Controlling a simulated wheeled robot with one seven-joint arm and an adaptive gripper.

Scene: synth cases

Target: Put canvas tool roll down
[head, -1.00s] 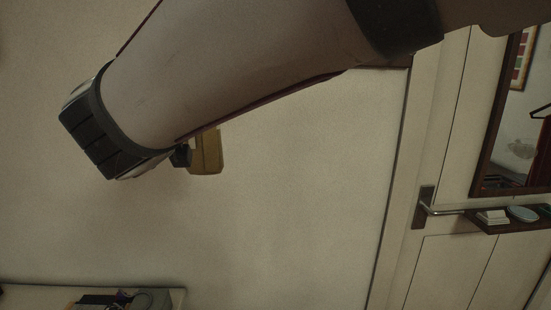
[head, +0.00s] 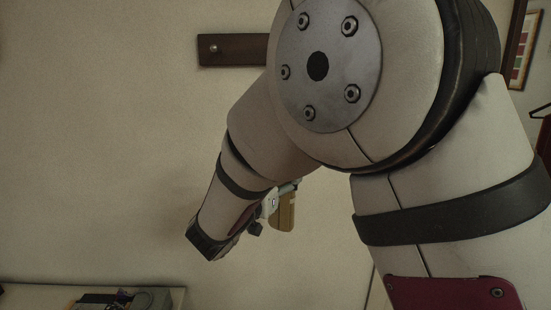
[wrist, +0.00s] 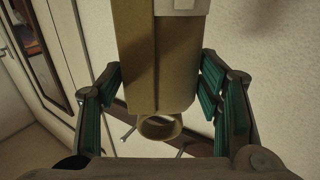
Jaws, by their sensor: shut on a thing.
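The canvas tool roll is a mustard-tan piece (head: 285,211), seen partly behind my arm in the head view. In the wrist view the roll (wrist: 156,60) fills the upper middle, with a round loop at its near end and a pale patch at its top. My gripper (head: 268,206) is shut on it; in the wrist view the green-padded fingers (wrist: 160,88) stand on both sides of the roll. The roll is held in the air, close to the pale wall. My forearm hides part of the gripper in the head view.
A dark wooden rail (head: 229,50) with a round peg is on the wall, partly behind my arm. A dark rail with metal hooks (wrist: 195,142) shows beyond the roll. A pale surface (head: 35,297) with several objects lies at lower left. A white door (wrist: 22,80) is at left.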

